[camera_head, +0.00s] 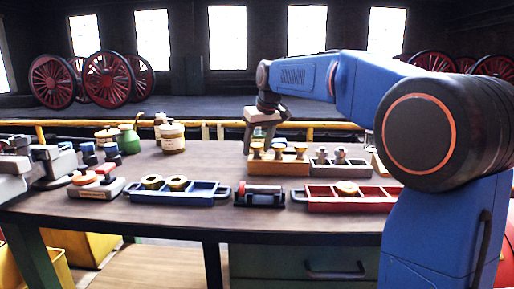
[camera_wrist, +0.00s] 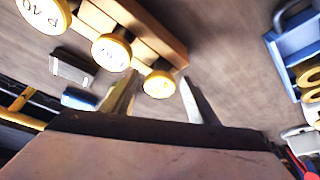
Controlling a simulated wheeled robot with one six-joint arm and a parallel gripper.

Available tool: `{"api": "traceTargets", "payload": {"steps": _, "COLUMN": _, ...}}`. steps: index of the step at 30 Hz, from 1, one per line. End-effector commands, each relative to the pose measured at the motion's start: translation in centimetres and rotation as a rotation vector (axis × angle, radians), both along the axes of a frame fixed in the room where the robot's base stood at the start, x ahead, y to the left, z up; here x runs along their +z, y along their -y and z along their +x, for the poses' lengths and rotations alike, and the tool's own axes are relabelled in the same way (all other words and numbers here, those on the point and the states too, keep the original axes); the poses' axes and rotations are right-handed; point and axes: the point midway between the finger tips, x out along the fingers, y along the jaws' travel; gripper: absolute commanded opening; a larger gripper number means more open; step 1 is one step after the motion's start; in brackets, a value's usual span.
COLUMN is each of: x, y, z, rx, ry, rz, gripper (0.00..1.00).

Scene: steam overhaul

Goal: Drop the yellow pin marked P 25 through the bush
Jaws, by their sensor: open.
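A wooden block (camera_head: 279,168) holds a row of yellow-headed pins near the back middle of the bench. In the wrist view, three yellow pin heads show along the wooden block (camera_wrist: 150,25). The nearest-left head (camera_wrist: 44,12) seems to read P 40, upside down. The middle head (camera_wrist: 112,50) has lettering too small to read surely. The third head (camera_wrist: 159,84) appears between the fingertips of my gripper (camera_wrist: 158,82), its mark unclear. My gripper (camera_head: 262,150) is open, pointing down above the block's left end, holding nothing. I cannot surely tell which part is the bush.
A blue tray (camera_head: 200,198) with brass rings stands left. A dark fixture with red parts (camera_head: 260,195) sits front middle. A red tray (camera_head: 325,206) holds a round brass piece at right. A grey tray (camera_head: 325,170) with pins adjoins the wooden block. Jars (camera_head: 172,138) stand back left.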

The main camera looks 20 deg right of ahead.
Motion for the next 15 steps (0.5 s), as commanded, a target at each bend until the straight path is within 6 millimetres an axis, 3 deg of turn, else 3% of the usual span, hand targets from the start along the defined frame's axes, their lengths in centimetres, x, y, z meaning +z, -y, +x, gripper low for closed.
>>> {"api": "traceTargets", "payload": {"steps": 15, "x": 8.3, "y": 0.9, "z": -3.2, "rx": 0.000, "ry": 0.003, "rz": 0.000, "gripper": 0.54}}
